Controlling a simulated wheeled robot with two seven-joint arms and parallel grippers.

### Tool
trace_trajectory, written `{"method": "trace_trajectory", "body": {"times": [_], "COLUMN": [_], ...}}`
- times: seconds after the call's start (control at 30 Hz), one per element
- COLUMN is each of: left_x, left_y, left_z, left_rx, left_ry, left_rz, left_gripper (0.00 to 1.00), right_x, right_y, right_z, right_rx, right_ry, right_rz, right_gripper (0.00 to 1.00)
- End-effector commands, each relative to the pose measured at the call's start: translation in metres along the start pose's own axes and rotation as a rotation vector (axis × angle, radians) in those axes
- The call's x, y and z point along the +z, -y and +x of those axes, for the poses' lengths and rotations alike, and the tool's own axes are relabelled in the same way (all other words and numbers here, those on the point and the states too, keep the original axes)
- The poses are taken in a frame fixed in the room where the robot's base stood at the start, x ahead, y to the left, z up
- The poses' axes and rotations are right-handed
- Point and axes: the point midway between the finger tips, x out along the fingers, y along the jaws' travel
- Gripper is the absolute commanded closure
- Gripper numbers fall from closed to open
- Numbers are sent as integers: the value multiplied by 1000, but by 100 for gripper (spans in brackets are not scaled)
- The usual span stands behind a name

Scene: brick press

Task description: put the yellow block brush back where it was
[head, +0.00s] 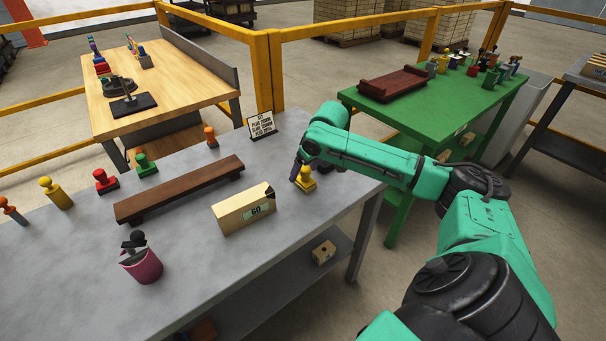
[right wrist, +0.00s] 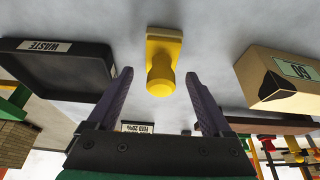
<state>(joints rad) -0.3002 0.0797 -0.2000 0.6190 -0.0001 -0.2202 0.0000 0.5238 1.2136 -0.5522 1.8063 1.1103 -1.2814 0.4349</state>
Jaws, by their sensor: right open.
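The yellow block brush (head: 305,183), with a flat base and round knob, stands on the grey bench near its right end. My right gripper (head: 300,170) is at it, partly hidden by my own arm in the head view. In the right wrist view the brush (right wrist: 162,65) shows between and just beyond the two open fingers (right wrist: 159,76), with space on both sides. The gripper holds nothing. My left gripper is not in view.
A cardboard box marked 60 (head: 243,211) and a black WASTE tray (right wrist: 62,72) flank the brush. A long brown rack (head: 180,188), a pink cup (head: 142,266), a sign (head: 262,125) and several coloured knobbed tools, including another yellow one (head: 56,194), stand on the bench.

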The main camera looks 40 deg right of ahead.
Motion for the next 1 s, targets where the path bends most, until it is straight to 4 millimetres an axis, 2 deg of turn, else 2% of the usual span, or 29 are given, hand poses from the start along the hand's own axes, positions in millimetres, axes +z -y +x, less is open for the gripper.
{"method": "trace_trajectory", "body": {"times": [0.2, 0.3, 0.4, 1.0], "left_x": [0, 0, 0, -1], "left_y": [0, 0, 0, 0], "left_z": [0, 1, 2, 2], "left_rx": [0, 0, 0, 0], "left_ry": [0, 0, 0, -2], "left_rz": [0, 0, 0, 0], "left_gripper": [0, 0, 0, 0], "right_x": [0, 0, 0, 0], "right_y": [-1, -1, 0, 0], "right_z": [-59, -81, -94, -98], "right_rx": [5, 4, 2, 0], "right_ry": [-2, -1, 1, 1], "right_rz": [-1, -1, -1, 0], "right_gripper": [16, 16, 16, 16]}}
